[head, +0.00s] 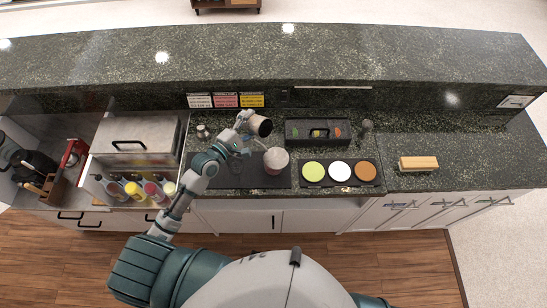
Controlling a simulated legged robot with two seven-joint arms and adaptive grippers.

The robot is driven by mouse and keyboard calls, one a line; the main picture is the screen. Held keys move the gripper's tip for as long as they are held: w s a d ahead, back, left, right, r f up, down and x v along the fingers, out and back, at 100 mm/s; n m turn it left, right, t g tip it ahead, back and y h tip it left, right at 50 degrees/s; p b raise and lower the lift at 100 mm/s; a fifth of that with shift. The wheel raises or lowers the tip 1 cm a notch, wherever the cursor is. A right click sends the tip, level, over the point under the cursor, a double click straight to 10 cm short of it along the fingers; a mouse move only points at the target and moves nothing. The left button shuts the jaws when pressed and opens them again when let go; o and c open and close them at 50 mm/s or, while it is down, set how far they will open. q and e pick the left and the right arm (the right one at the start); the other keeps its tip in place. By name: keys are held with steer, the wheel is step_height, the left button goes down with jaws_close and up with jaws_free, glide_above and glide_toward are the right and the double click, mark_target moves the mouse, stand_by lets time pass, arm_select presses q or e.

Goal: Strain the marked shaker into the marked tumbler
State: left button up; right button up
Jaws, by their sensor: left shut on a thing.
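My left gripper (246,136) reaches over the dark bar mat (230,174) on the counter. It is shut on a shaker (261,126), which is tilted with its dark round end toward the right. A tumbler (276,160) with a pale, frothy-looking top and a reddish side stands upright on the right part of the mat. The shaker is to the upper left of the tumbler and looks apart from it. I cannot make out a mark on either, nor any liquid flowing. My right gripper is out of view.
A black tray with green, white and orange rounds (340,172) lies right of the mat, below a garnish caddy (318,131). Bottles (135,190) stand at the left beside a steel-lidded bin (137,134). A wooden block (418,163) lies right, with clear counter around it.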

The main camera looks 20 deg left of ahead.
arm_select(q)
steer(key=shift+r+n+p, duration=0.5)
steer(key=shift+n+p, duration=0.2)
steer(key=shift+p, duration=0.25)
steer(key=shift+d+f+n, duration=0.1)
steer(key=shift+f+n, duration=0.7)
steer(key=shift+n, duration=0.1)
steer(key=r+n+p, duration=0.1)
steer(key=n+p, duration=0.1)
steer(key=p, duration=0.1)
steer(key=shift+r+n, duration=0.2)
steer(key=shift+n, duration=0.1)
steer(key=shift+w+a+n+p, duration=0.15)
steer(key=shift+a+n+p, duration=0.2)
steer(key=shift+n, duration=0.55)
steer(key=shift+w+a+f+n, duration=0.15)
steer(key=shift+a+n, duration=0.15)
steer(key=shift+n, duration=0.5)
steer(key=n, duration=0.1)
steer(key=a+n, duration=0.1)
steer(key=n, duration=0.2)
steer(key=shift+w+a+f, duration=0.15)
steer(key=shift+w+f, duration=0.2)
steer(key=shift+w, duration=0.05)
steer(key=shift+r+n, duration=0.1)
steer(key=shift+n, duration=0.3)
step_height(320, 180, up, 6)
steer(key=shift+f, duration=0.1)
